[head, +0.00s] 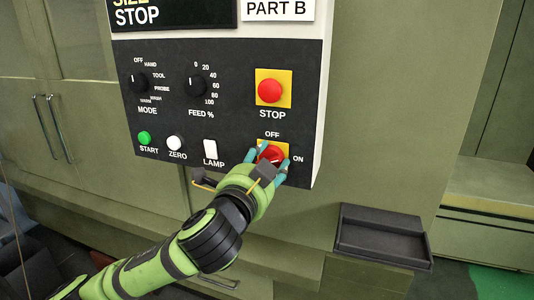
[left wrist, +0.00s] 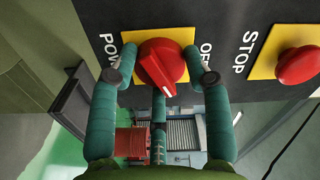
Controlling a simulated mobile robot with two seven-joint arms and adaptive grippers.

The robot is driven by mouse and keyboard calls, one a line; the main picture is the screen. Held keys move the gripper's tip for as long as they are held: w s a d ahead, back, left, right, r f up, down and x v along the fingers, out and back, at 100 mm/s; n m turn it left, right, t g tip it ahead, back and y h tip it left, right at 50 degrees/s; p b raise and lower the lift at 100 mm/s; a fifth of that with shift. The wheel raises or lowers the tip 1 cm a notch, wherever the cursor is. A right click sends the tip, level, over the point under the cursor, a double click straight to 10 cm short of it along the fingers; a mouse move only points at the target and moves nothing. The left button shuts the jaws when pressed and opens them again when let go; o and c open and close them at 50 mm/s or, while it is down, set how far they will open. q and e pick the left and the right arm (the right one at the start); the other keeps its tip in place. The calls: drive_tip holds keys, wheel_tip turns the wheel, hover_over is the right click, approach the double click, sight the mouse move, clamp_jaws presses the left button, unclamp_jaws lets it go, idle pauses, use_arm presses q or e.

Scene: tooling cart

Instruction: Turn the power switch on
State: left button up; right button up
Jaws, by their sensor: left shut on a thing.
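The power switch (head: 270,154) is a red rotary knob on a yellow plate, low on the right of the control panel, with OFF above it and ON to its right. My left gripper (head: 269,163) is at the knob, with a teal finger on either side, and partly covers it. In the left wrist view the knob (left wrist: 160,62) sits between the two fingertips (left wrist: 160,78), held by them. Its white mark points down in that view, tilted slightly toward the OFF side, which is mostly toward ON. My right gripper is not in view.
The red STOP button (head: 270,91) is right above the switch. The LAMP rocker (head: 210,149), ZERO button (head: 174,143) and green START button (head: 144,138) are to its left. A dark tray (head: 380,246) juts out below right of the panel.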

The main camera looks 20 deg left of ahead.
use_arm(q)
drive_tip(key=m+p, duration=0.2)
drive_tip(key=m, duration=0.2)
drive_tip(key=shift+r+m+p, duration=0.1)
drive_tip(key=shift+m+p, duration=0.2)
drive_tip(key=shift+p, duration=0.05)
idle(0.4)
drive_tip(key=o, duration=1.2)
drive_tip(key=shift+c, duration=0.2)
drive_tip(key=shift+w, duration=0.1)
